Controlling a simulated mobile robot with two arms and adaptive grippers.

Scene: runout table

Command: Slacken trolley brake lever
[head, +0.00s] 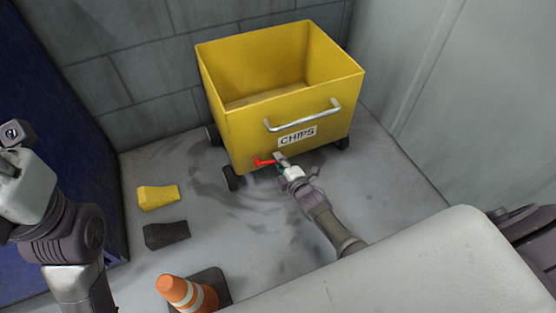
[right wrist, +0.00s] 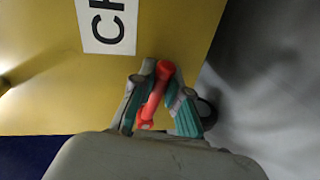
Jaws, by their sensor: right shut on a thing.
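A yellow trolley (head: 232,132) with the label CHIPS (head: 298,138) and a silver handle stands on the floor against the back wall. A red brake lever (head: 262,162) shows low on its front, below the label. My right gripper (head: 281,160) is at the lever. In the right wrist view the fingers (right wrist: 157,98) are shut on the red lever (right wrist: 154,92), which lies slanted between the teal pads. My left arm is at the left edge of the head view; its fingertips are not clearly shown.
A yellow wedge (head: 158,197) and a black wedge (head: 167,235) lie on the floor left of the trolley. An orange and white cone (head: 184,291) stands at the front. A dark blue surface (head: 60,120) is at the left. The floor right of the trolley is clear.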

